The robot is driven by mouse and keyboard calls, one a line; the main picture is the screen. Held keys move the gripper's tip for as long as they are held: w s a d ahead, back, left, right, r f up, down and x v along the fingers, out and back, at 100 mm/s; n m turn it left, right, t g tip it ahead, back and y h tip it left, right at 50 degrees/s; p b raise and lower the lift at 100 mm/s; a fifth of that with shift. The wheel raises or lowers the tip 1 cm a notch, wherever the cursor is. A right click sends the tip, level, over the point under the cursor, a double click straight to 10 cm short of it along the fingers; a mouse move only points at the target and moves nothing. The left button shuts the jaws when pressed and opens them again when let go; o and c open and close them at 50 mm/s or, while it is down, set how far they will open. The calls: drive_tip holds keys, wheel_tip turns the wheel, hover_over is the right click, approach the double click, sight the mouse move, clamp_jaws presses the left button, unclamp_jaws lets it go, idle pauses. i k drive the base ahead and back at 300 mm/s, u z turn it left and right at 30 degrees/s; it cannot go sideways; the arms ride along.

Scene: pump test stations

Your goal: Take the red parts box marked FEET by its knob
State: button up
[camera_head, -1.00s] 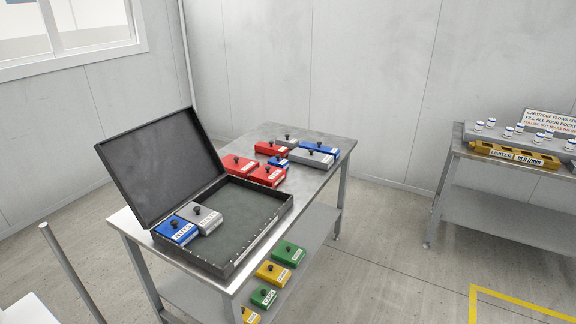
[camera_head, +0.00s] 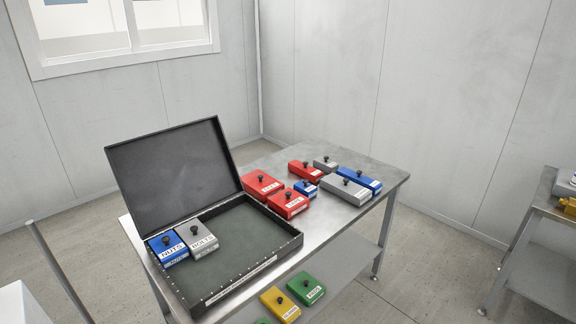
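Three red parts boxes with black knobs stand on the metal table, right of the open black case. One is the left red box (camera_head: 262,184), one the front red box (camera_head: 288,203) and one the back red box (camera_head: 304,170). Each is upright with its knob on top. Their white labels are too small to read surely, so I cannot tell which is marked FEET. My gripper is not in view.
The black case (camera_head: 289,232) holds a blue box (camera_head: 168,247) and a grey box (camera_head: 196,239) at its left; its right part is empty. Blue and grey boxes stand close by the red ones. Green and yellow boxes sit on the lower shelf. Another table (camera_head: 545,205) stands right.

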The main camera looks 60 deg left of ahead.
sight(262, 185)
drive_tip(key=i, duration=2)
drive_tip(key=u, duration=3.95)
